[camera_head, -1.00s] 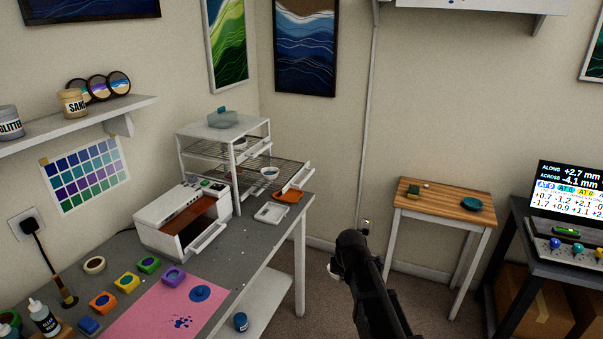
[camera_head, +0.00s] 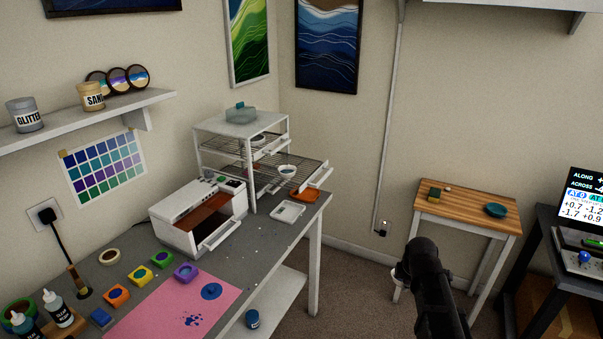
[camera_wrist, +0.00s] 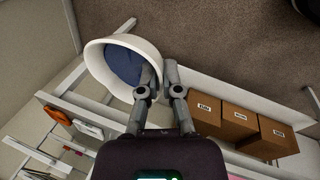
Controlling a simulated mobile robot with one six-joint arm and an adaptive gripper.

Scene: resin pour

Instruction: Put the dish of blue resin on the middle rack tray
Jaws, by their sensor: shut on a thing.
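In the wrist view a white dish (camera_wrist: 97,62) with dark blue resin (camera_wrist: 124,66) is tilted in the picture, its rim at the fingers of my gripper (camera_wrist: 161,72), which is shut on it. In the head view only a small white part of the dish (camera_head: 397,291) shows beside my dark arm, above the floor; the fingers are hidden there. The white rack (camera_head: 251,194) stands at the back of the grey workbench. My gripper is well to the right of the rack.
A white oven-like box (camera_head: 200,214) stands before the rack, its front open. A white tray (camera_head: 288,211) and an orange item (camera_head: 305,195) lie nearby. A wooden table (camera_head: 465,200) stands right. Cardboard boxes (camera_wrist: 240,122) show in the wrist view. Floor lies between bench and table.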

